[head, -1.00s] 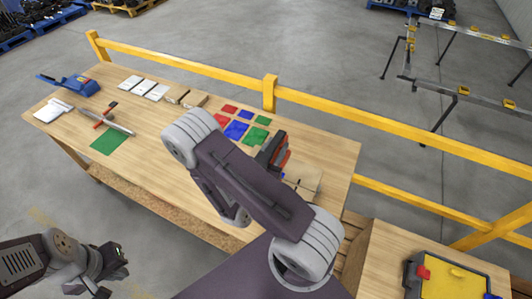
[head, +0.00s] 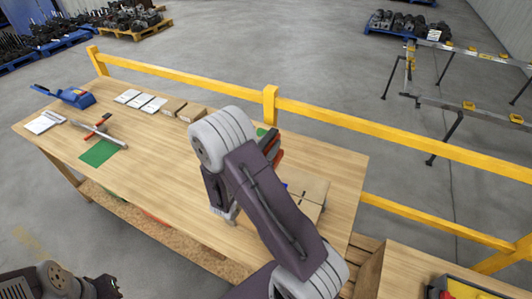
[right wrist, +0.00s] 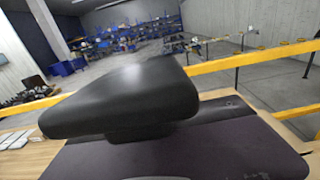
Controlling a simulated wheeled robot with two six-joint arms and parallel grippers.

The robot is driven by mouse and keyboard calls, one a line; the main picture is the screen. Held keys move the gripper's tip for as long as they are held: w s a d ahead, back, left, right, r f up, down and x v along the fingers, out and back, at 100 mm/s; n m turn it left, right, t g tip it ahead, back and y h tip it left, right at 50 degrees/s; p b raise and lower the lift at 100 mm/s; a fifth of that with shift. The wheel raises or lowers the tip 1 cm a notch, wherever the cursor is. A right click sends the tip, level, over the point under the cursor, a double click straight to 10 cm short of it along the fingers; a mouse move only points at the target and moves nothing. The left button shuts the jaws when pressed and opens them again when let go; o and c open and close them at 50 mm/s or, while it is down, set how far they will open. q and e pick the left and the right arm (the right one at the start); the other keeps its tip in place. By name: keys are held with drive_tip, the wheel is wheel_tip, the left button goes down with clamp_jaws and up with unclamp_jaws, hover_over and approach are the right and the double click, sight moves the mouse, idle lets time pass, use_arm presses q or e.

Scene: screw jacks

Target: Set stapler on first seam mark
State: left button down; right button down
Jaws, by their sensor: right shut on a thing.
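The stapler (head: 276,155), black with an orange-red part, shows just right of my right arm's elbow in the head view, partly hidden by the arm. My right gripper (head: 266,139) is shut on it, with the fingertips mostly hidden. A cardboard box (head: 313,187) with a dark line across its top sits on the bench below and to the right of the stapler, apart from it. The seam marks are too small to make out. My left gripper (head: 106,288) is cut off at the bottom left edge. A black rounded body fills the right wrist view's foreground; I cannot tell what part it is.
The wooden bench (head: 150,150) has a blue tool (head: 68,96), white packs (head: 140,101), small brown boxes (head: 183,110) and a green mat (head: 103,152) at its left. A yellow rail (head: 350,121) runs behind. The bench middle is clear.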

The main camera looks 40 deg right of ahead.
sight(266, 152)
drive_tip(key=shift+w+d+f, duration=0.15)
drive_tip(key=shift+w+f, duration=0.15)
drive_tip(key=shift+w, duration=0.25)
drive_tip(key=shift+w+d+f, duration=0.15)
drive_tip(key=shift+w+f, duration=0.1)
drive_tip(key=shift+w, duration=0.3)
wheel_tip(266, 152, down, 3)
drive_tip(key=shift+s+f+p, duration=0.1)
drive_tip(key=shift+f+p, duration=0.1)
drive_tip(key=shift+p, duration=0.25)
drive_tip(key=shift+f, duration=0.35)
drive_tip(key=shift+f, duration=0.1)
drive_tip(key=c, duration=0.9)
unclamp_jaws()
